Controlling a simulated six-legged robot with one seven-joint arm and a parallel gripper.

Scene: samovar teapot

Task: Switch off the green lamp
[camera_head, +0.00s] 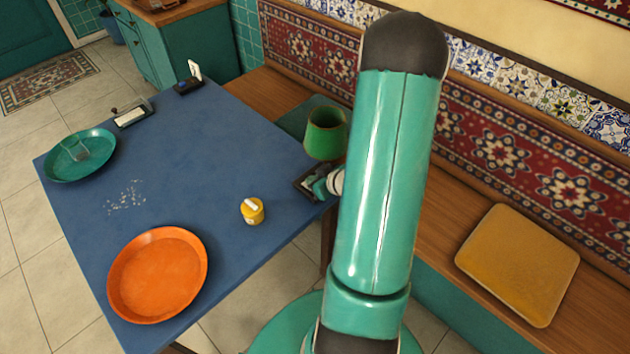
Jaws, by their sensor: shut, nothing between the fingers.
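The green lamp (325,133) shows as a green shade with a paler rim at the right edge of the blue table. Its foot is hidden. I cannot tell for certain whether it is lit. A small dark box (305,183) with a pale top lies at the table's right corner, just below the shade. My gripper (321,187), teal and partly hidden behind my arm, is at this box, close below the lamp. It is shut with nothing held. I cannot tell whether it touches the box.
A wooden bench with a yellow cushion (517,263) runs along the right wall. The table's middle is clear.

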